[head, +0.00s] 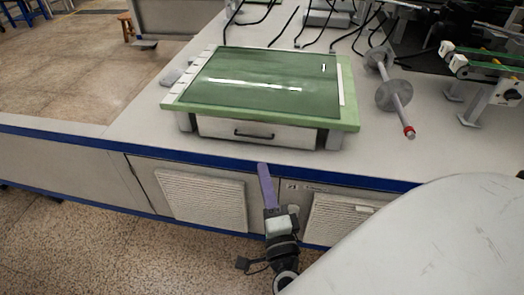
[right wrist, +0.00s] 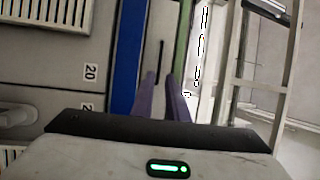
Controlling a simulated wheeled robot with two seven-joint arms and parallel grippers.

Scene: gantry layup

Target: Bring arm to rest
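My right gripper (head: 265,172) points up in the head view, in front of the bench's blue edge (head: 225,159). Its purple fingers overlap each other there. In the right wrist view the two purple fingers (right wrist: 161,76) stand a little apart with nothing held between them. The wrist points toward the bench front and the drawer unit. My left gripper is not in view.
A green-topped unit (head: 347,115) with a drawer (head: 262,134) stands on the bench behind the gripper. A rod with grey discs (head: 403,113) lies to its right. Vented cabinet fronts (head: 205,199) are below the edge. Open floor (head: 75,238) shows at left.

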